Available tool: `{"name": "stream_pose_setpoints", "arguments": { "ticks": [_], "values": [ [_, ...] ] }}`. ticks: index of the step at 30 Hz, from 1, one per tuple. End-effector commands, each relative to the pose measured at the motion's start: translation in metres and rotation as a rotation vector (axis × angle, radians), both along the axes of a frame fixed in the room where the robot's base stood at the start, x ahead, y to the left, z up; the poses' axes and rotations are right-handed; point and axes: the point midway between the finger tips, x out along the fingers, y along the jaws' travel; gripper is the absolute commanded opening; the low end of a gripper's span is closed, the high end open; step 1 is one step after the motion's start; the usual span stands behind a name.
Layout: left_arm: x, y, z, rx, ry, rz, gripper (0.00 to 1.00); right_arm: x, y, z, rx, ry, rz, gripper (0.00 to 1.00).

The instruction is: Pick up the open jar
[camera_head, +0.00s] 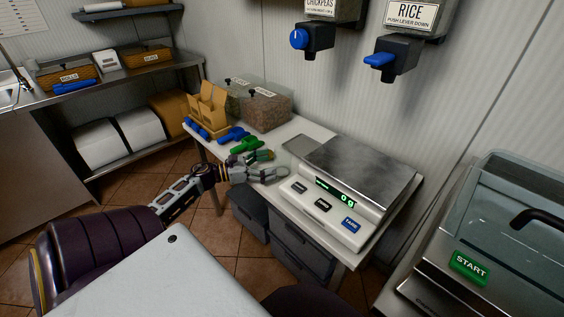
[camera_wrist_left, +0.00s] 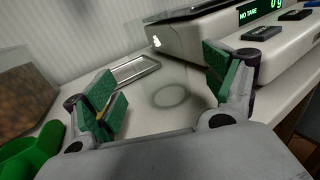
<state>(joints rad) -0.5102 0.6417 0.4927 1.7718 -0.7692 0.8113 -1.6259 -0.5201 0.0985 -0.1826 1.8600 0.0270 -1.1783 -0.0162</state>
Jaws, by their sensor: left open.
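The open jar is hard to make out. A faint clear round outline, which looks like its glass rim (camera_wrist_left: 170,96), shows on the white counter between my fingers in the left wrist view. A small ring, likely the same jar (camera_head: 283,172), shows just past my fingers in the head view. My left gripper (camera_head: 269,167) is open at the counter's front, left of the scale. In the left wrist view its green-padded fingers (camera_wrist_left: 166,88) stand wide apart with nothing gripped. I cannot tell how far the jar lies between them. My right gripper is not in view.
A weighing scale (camera_head: 345,190) reading 0 g stands right of my left gripper. A shallow metal tray (camera_wrist_left: 133,70) lies behind. Green scoops (camera_head: 246,145), blue scoops (camera_head: 233,134) and a clear bin (camera_head: 265,107) stand to the left. Dispensers (camera_head: 388,60) hang above.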

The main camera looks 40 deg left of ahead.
Motion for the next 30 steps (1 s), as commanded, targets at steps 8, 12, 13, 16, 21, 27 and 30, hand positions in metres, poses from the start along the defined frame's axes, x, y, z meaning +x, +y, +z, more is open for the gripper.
{"name": "stream_pose_setpoints", "arguments": {
  "ticks": [8,12,13,16,21,27,30],
  "values": [
    [0.001,-0.001,0.000,0.001,-0.001,-0.001,0.85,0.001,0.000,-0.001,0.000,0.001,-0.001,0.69],
    [0.008,-0.005,0.001,0.001,-0.002,-0.002,0.85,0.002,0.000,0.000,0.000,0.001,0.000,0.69],
    [0.011,-0.006,0.001,0.001,-0.002,-0.002,0.85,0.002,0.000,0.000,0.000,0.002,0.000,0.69],
    [0.019,-0.011,0.000,0.001,-0.002,-0.002,0.85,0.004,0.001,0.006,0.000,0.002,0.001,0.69],
    [0.034,-0.020,0.001,0.001,-0.002,-0.002,0.85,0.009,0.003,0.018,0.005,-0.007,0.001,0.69],
    [0.044,-0.026,0.000,0.000,-0.001,-0.002,0.85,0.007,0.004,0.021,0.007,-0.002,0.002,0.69],
    [0.045,-0.027,0.000,0.000,-0.001,-0.001,0.85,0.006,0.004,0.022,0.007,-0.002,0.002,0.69]
  ]
}}
